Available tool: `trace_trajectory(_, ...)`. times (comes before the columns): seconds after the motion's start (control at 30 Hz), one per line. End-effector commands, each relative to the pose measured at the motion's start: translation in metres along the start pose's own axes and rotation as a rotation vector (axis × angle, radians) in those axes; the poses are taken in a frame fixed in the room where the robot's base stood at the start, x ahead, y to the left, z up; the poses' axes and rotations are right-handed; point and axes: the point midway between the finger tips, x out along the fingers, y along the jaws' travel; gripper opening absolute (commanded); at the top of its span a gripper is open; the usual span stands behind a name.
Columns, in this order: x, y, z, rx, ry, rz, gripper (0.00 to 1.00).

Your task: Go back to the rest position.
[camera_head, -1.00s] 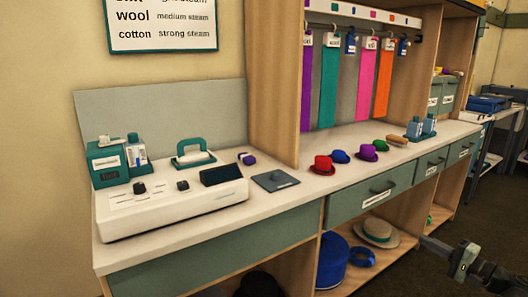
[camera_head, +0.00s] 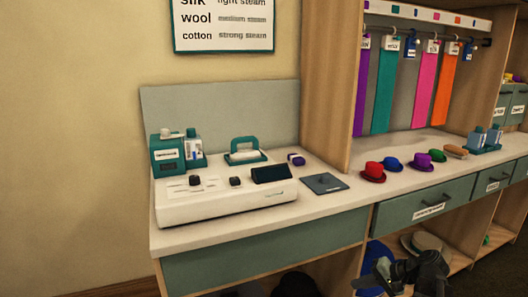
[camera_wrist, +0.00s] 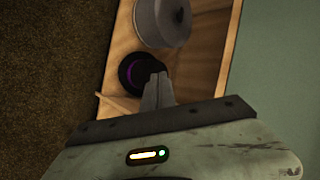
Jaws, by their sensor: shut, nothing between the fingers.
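My gripper (camera_wrist: 158,90) shows at the lower middle of the wrist view, its two fingers together with nothing between them. In the head view my gripper and wrist (camera_head: 385,272) appear dark at the bottom edge, right of centre, in front of the lower shelf opening and below the counter. In the wrist view the fingertips overlap a black hat with a purple band (camera_wrist: 132,70), which partly hides behind them. I cannot tell how far apart they are. A grey hat (camera_wrist: 165,20) lies above it on the wooden shelf (camera_wrist: 203,65).
The counter (camera_head: 345,200) carries a white steamer console (camera_head: 225,200), a grey pad (camera_head: 324,183) and several small hats, such as a red one (camera_head: 373,172). Drawers (camera_head: 425,205) front it. Brown carpet (camera_wrist: 50,60) lies left in the wrist view.

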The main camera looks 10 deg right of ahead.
Motion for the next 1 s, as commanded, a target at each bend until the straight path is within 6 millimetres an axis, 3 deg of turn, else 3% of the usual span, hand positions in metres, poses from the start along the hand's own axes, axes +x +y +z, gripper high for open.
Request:
trace_trajectory(0.03,0.035,-0.013,0.026,-0.067,-0.067,0.093,0.00)
trace_trajectory(0.1,0.070,-0.021,0.055,-0.155,-0.137,0.228,0.00)
trace_trajectory(0.2,0.104,-0.028,0.089,-0.276,-0.207,0.390,0.00)
trace_trajectory(0.4,0.140,-0.040,0.136,-0.483,-0.277,0.631,0.00)
trace_trajectory(0.57,0.155,-0.051,0.163,-0.633,-0.298,0.782,0.00)
trace_trajectory(0.87,0.090,-0.120,0.160,-0.637,-0.294,0.795,0.00)
trace_trajectory(1.0,0.051,-0.163,0.159,-0.637,-0.295,0.795,0.00)
